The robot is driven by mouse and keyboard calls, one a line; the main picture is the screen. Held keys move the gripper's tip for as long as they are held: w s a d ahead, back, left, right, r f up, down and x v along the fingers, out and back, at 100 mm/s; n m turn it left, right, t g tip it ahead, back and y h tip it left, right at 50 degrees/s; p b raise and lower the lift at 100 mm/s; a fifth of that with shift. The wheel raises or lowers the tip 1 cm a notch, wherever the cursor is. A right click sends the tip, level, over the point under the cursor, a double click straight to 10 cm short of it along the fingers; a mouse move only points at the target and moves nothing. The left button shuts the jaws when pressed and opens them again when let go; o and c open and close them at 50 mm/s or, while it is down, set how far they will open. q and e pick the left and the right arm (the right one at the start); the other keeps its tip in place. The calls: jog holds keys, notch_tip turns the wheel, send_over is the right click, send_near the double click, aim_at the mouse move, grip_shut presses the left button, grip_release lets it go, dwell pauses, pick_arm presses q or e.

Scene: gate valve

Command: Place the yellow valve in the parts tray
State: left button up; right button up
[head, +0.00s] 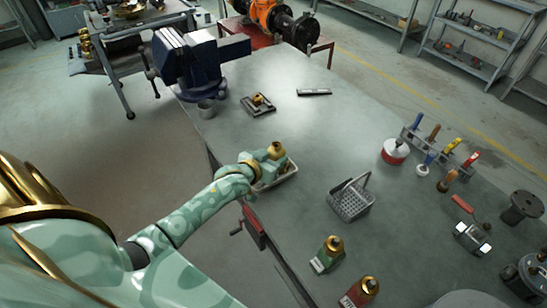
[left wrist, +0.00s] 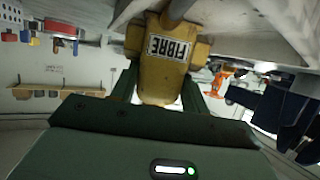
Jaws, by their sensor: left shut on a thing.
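The yellow valve (left wrist: 168,68) fills the upper middle of the left wrist view, with a white label reading FIBRE. My left gripper (left wrist: 160,92) is shut on it, a dark green finger on each side. In the head view my left gripper (head: 268,158) is over the small pale tray (head: 290,171) at the bench's left edge. The valve's brass top (head: 276,149) shows there; its lower part is hidden by my gripper. I cannot tell whether the valve touches the tray floor. My right gripper is not in view.
A grey basket (head: 351,199) stands right of the tray. A green valve (head: 328,254) and a red valve (head: 359,293) stand nearer the front. A dark plate with a brass part (head: 258,104) and a blue vise (head: 187,65) lie beyond. The bench middle is clear.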

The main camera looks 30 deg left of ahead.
pick_arm(q)
jog(key=o, duration=1.2)
jog(key=shift+f, duration=0.1)
jog(key=shift+s+r, duration=0.3)
jog(key=p+v, duration=0.3)
jog(key=v, duration=0.8)
jog(key=shift+s+p, duration=0.2)
jog(key=shift+p, duration=0.2)
